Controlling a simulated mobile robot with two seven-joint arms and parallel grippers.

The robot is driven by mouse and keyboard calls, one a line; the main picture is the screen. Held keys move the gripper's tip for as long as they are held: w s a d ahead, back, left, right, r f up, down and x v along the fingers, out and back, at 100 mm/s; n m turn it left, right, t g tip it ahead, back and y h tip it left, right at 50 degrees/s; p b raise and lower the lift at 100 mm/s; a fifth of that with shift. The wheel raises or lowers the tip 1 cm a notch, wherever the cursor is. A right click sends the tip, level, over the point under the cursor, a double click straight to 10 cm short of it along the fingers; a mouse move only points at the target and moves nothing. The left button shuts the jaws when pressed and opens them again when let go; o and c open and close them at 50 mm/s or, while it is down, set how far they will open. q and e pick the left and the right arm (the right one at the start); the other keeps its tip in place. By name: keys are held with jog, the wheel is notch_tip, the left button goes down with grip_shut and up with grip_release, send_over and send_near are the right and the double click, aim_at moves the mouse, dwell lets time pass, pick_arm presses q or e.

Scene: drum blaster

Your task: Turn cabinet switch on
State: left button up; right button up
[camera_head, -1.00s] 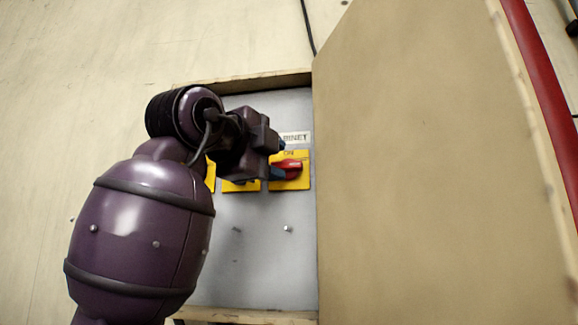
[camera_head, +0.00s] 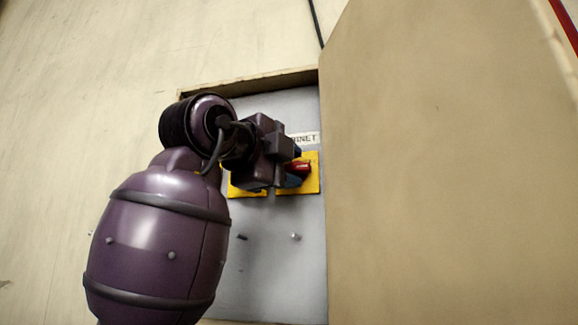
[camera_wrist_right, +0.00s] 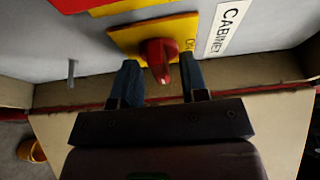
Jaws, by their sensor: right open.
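The cabinet switch is a red knob (camera_head: 299,170) on a yellow plate (camera_head: 313,184), under a partly covered "CABINET" label (camera_head: 305,138). My right gripper (camera_head: 294,167) is at the knob and hides part of it in the head view. In the right wrist view the red knob (camera_wrist_right: 157,58) sits between the two blue fingertips of my open right gripper (camera_wrist_right: 160,78), with a gap visible on each side. The "CABINET" label (camera_wrist_right: 228,28) is at the upper right there. My left gripper is not in view.
The switch is inside a shallow wooden box with a grey back panel (camera_head: 270,275). Its open wooden door (camera_head: 440,170) stands close on the right. Another yellow plate (camera_head: 240,190) is left of the switch, partly behind my right gripper. Small metal pegs (camera_head: 296,237) stick out below.

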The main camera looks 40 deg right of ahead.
grip_shut()
